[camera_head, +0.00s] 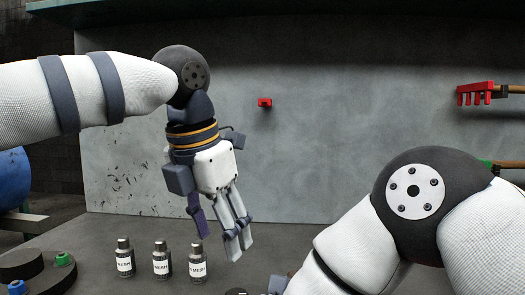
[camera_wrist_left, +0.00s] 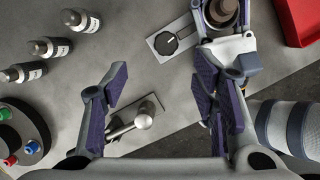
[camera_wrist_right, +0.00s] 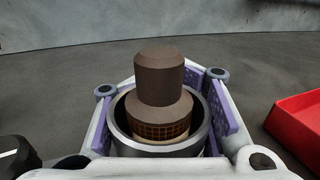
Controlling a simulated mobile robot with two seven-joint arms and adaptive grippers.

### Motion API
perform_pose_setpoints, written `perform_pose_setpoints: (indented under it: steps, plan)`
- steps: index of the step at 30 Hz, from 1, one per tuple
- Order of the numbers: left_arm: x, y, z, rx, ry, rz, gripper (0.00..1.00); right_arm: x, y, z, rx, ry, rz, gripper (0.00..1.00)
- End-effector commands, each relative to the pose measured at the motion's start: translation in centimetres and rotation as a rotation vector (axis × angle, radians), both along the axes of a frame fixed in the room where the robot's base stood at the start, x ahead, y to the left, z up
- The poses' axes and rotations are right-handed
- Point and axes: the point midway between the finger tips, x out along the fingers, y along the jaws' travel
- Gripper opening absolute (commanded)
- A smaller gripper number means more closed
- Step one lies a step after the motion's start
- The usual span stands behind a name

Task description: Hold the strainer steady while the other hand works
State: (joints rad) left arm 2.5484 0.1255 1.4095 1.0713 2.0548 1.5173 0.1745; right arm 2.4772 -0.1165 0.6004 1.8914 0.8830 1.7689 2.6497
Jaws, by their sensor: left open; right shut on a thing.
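The strainer (camera_wrist_right: 119,126) is a round metal cup. A stepped brown plug with a mesh-patterned lower band (camera_wrist_right: 165,100) sits upright in it. My right gripper (camera_wrist_right: 162,90) is shut around the cup, a purple pad on each side. The left wrist view shows the held strainer at its top edge (camera_wrist_left: 222,10), partly hidden by the right fingers. My left gripper (camera_head: 218,240) is open and empty, pointing down over the table. Between its fingers, lower down in the left wrist view, is a metal ball-ended piece (camera_wrist_left: 143,118) on a small plate.
Several small dark bottles (camera_head: 161,260) labelled MESH stand on the table (camera_head: 100,232) left of my left gripper. A dark round base with coloured knobs (camera_head: 25,266) stands farther left. A red tray (camera_wrist_right: 296,125) is at right.

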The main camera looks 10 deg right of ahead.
Motion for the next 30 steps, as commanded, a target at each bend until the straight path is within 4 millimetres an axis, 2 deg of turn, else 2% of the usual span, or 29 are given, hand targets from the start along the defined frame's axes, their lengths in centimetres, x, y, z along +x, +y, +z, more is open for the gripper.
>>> perform_pose_setpoints:
  steps: [8, 9, 21, 22, 30]
  plan:
    - [-2.6, -0.9, -0.7, -0.086, -0.07, 0.413, 0.53, 0.0, 0.0, -0.1, 0.001, 0.002, 0.0, 0.0]
    - [-2.1, -1.1, -2.0, -0.088, -0.066, 0.425, 0.53, 0.0, 0.0, -0.1, 0.001, 0.002, 0.0, 0.0]
    - [1.7, -2.6, -11.7, -0.089, -0.062, 0.421, 0.53, 0.0, 0.0, -0.1, 0.001, 0.001, 0.001, 0.0]
    - [1.9, -2.6, -12.4, -0.089, -0.06, 0.412, 0.53, 0.0, 0.0, -0.1, 0.001, 0.001, 0.001, 0.0]
    - [1.9, -2.6, -11.9, -0.109, -0.033, -0.105, 0.53, 0.0, 0.0, 0.0, 0.001, 0.0, 0.001, 0.0]
